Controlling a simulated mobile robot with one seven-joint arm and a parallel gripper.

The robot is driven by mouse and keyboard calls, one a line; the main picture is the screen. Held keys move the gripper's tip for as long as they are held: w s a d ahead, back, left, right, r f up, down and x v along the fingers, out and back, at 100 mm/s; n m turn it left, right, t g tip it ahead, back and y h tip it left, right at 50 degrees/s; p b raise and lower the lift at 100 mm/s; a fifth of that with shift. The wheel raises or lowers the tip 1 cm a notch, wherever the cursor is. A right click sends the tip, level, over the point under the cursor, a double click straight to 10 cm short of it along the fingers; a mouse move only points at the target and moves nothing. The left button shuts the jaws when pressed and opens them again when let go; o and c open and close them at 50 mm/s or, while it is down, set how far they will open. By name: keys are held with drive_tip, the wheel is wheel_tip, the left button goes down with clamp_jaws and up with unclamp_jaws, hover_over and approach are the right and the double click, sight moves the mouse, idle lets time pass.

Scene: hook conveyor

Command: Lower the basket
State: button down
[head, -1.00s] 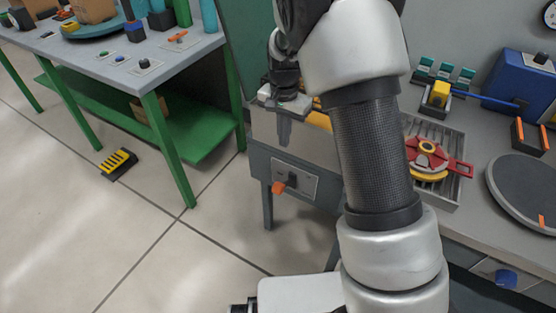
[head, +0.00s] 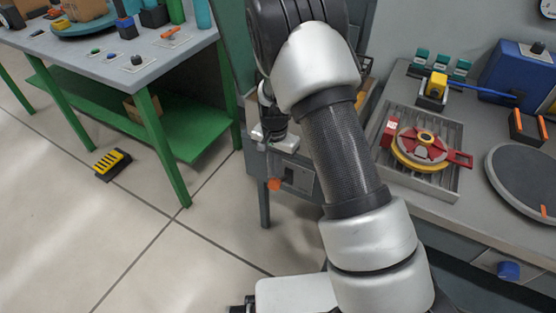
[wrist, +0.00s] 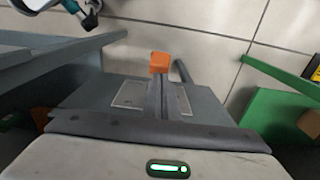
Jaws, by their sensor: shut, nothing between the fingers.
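I cannot make out a basket in either view. An orange knob (head: 274,184) sits on a lever at a grey control panel (head: 299,175), on the front of the grey bench. In the wrist view the orange knob (wrist: 160,62) shows just beyond my fingertips, with the panel plate (wrist: 130,94) partly behind the fingers. My gripper (wrist: 161,82) is shut and empty, its fingers pointing at the knob. Whether they touch it I cannot tell. In the head view my gripper hangs in front of the panel's left part, fingertips hard to see.
A green-legged table (head: 150,70) with small buttons stands at left, and a yellow-black pedal (head: 112,163) lies on the floor. At right the grey bench holds a tray (head: 450,180) with a red and yellow disc part (head: 420,147). The floor before the panel is clear.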

sight(272, 182)
drive_tip(key=shift+s+a+f, duration=0.1)
drive_tip(key=shift+s, duration=0.05)
idle(0.3)
drive_tip(key=shift+s+a+f+t+h+b, duration=0.4)
drive_tip(key=shift+s+a+f+t, duration=0.1)
drive_tip(key=shift+s+f, duration=0.35)
drive_tip(key=shift+s+a+f, duration=0.1)
drive_tip(key=shift+s+f, duration=0.05)
drive_tip(key=shift+f, duration=0.05)
drive_tip(key=s+a+f+b, duration=0.2)
drive_tip(key=f+b, duration=0.5)
drive_tip(key=f, duration=0.7)
drive_tip(key=shift+s+f, duration=0.3)
drive_tip(key=shift+s, duration=0.3)
drive_tip(key=shift+a, duration=0.1)
wheel_tip(272, 182, up, 17)
drive_tip(key=s+a+p, duration=0.1)
drive_tip(key=s+p, duration=0.1)
drive_tip(key=p, duration=0.3)
drive_tip(key=shift+s+a, duration=0.15)
drive_tip(key=shift+a, duration=0.15)
drive_tip(key=shift+r, duration=0.15)
